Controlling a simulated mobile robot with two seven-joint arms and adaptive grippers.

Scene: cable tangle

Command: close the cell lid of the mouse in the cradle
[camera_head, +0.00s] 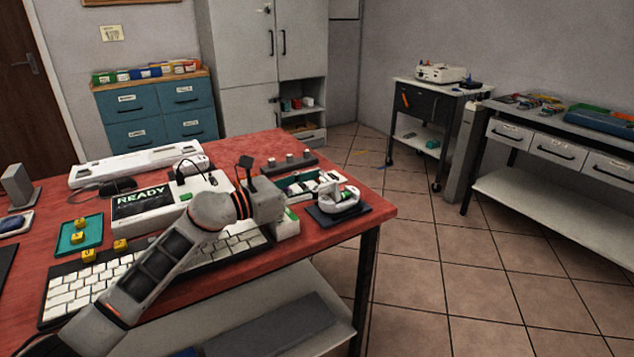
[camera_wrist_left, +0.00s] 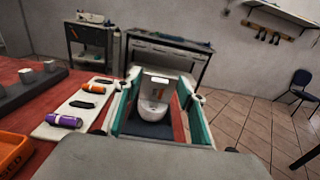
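The white mouse sits in its cradle near the right edge of the red table; the mouse (camera_head: 343,203) shows beyond my left gripper. In the left wrist view the mouse (camera_wrist_left: 151,110) lies between my fingers, with a pale panel, apparently its raised cell lid (camera_wrist_left: 158,86), standing at its far end. The dark cradle base (camera_wrist_left: 148,130) shows under it. My left gripper (camera_head: 312,200) is open, its teal-padded fingers (camera_wrist_left: 160,98) spread on either side of the mouse. I cannot tell whether they touch it. My right gripper is in neither view.
A pale tray with purple (camera_wrist_left: 65,121) and orange (camera_wrist_left: 92,88) cells lies left of the fingers. A dark block with several posts (camera_head: 290,163) stands behind. A unit reading READY (camera_head: 140,200) and a keyboard (camera_head: 85,290) lie left. The table's right edge is close to the cradle.

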